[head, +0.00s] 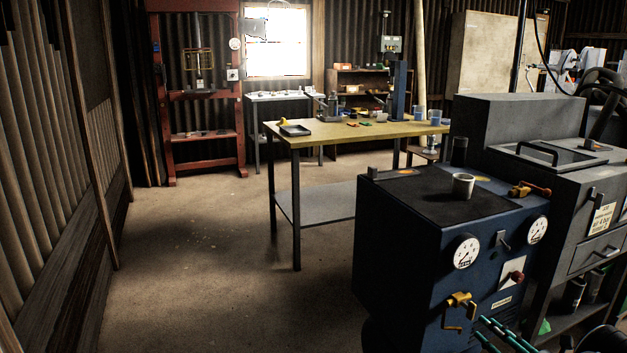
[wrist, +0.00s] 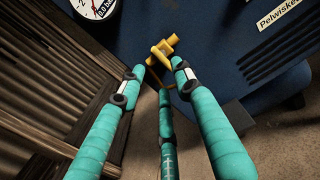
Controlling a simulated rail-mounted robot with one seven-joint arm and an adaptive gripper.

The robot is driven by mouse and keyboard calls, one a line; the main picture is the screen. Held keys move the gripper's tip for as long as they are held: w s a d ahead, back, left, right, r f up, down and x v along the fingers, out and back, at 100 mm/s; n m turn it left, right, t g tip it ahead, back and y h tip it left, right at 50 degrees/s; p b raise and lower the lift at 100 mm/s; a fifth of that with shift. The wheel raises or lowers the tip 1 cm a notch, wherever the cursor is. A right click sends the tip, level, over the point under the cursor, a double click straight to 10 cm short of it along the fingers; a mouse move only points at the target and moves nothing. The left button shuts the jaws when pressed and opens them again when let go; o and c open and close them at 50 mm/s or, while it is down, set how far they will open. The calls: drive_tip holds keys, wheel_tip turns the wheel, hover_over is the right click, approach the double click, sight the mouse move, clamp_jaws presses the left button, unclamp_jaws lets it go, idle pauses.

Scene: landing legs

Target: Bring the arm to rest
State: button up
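My gripper (wrist: 160,78) has three teal fingers with dark and white joints. In the wrist view they are spread apart, with nothing held between them. A yellow valve (wrist: 164,50) on the blue machine shows beyond the fingertips; I cannot tell how close they are. In the head view my gripper (head: 500,335) is at the bottom edge, right of and below the yellow valve (head: 459,302). The rest of my arm is mostly out of view.
A yellow-topped workbench (head: 350,132) is behind. Open floor (head: 200,260) lies to the left.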

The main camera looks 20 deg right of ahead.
sight(474, 314)
drive_tip(key=w, duration=0.7)
drive_tip(key=shift+w+d, duration=0.25)
drive_tip(key=shift+d+f+n+b, duration=0.15)
drive_tip(key=shift+f+n+b, duration=0.3)
drive_tip(key=shift+b, duration=0.45)
drive_tip(key=n+b, duration=0.5)
drive_tip(key=n, duration=0.1)
drive_tip(key=n+b, duration=0.3)
drive_tip(key=n, duration=0.1)
drive_tip(key=shift+r, duration=0.1)
drive_tip(key=shift+d+r+n+b, duration=0.15)
drive_tip(key=shift+n+b, duration=0.1)
drive_tip(key=shift+n, duration=0.4)
drive_tip(key=shift+a+r+n+b, duration=0.1)
drive_tip(key=shift+n+b, duration=0.15)
drive_tip(key=shift+n, duration=0.35)
